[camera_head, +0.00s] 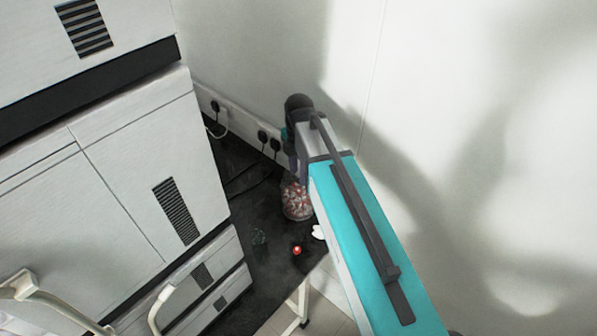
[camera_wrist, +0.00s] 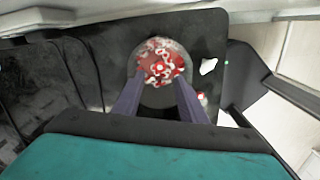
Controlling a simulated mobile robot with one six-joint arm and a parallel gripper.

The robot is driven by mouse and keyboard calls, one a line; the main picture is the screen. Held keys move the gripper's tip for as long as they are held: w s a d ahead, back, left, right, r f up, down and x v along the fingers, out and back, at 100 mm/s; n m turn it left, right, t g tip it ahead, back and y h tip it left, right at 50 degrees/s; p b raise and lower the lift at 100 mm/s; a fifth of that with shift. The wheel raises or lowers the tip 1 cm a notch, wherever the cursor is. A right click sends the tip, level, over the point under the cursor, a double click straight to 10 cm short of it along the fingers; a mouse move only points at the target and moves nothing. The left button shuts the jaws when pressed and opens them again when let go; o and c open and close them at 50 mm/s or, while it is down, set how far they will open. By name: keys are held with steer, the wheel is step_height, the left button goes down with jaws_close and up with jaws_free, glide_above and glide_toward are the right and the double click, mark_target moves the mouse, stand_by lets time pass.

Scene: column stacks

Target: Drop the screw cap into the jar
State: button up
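A clear jar (camera_head: 297,203) full of red and white pieces stands on the dark worktop. In the wrist view the jar (camera_wrist: 160,48) lies straight below my gripper (camera_wrist: 159,77). The two purple fingers are spread apart, one on each side over the jar's mouth. I see no separate screw cap held between them; a cap among the red and white pieces cannot be singled out. In the head view my gripper (camera_head: 291,165) is above the jar, with its fingertips hard to make out.
A small red round object (camera_head: 297,250) and a white piece (camera_head: 318,232) lie on the worktop (camera_head: 262,270) near the jar. A faint glass-like item (camera_head: 258,236) is to the left. White cabinets (camera_head: 150,170) flank the left; a wall with plugs is behind.

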step_height(320, 180, up, 7)
steer(key=p, duration=0.3)
steer(key=shift+p, duration=0.35)
stand_by(0.9)
